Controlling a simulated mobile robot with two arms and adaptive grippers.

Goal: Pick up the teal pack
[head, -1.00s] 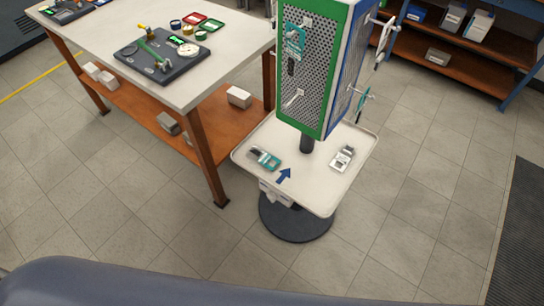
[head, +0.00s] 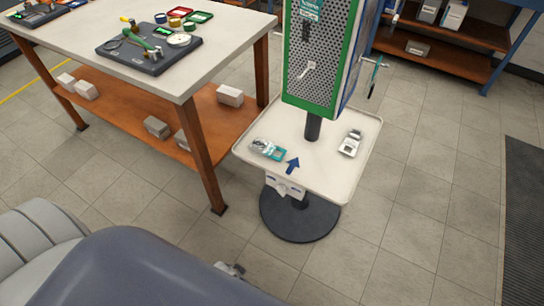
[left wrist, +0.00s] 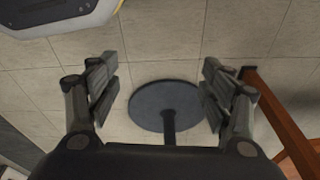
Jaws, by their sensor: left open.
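A clear-and-teal pack (head: 268,149) lies flat on the left part of the white tray (head: 325,190), beside a blue arrow mark. Another teal pack (head: 310,9) hangs high on the front of the perforated panel, cut by the top edge of the head view. In the left wrist view my left gripper (left wrist: 160,85) is open and empty, its fingers wide apart. Beyond them are floor and the stand's round dark base; no pack shows there. In the head view only a small grey piece, possibly of this gripper, shows at the bottom. My right gripper is not in view.
A green-framed perforated panel (head: 318,60) with hooks rises above the tray. A white-and-grey pack (head: 351,143) lies on the tray's right part. A workbench (head: 215,55) with a dark fixture board (head: 150,50) stands left.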

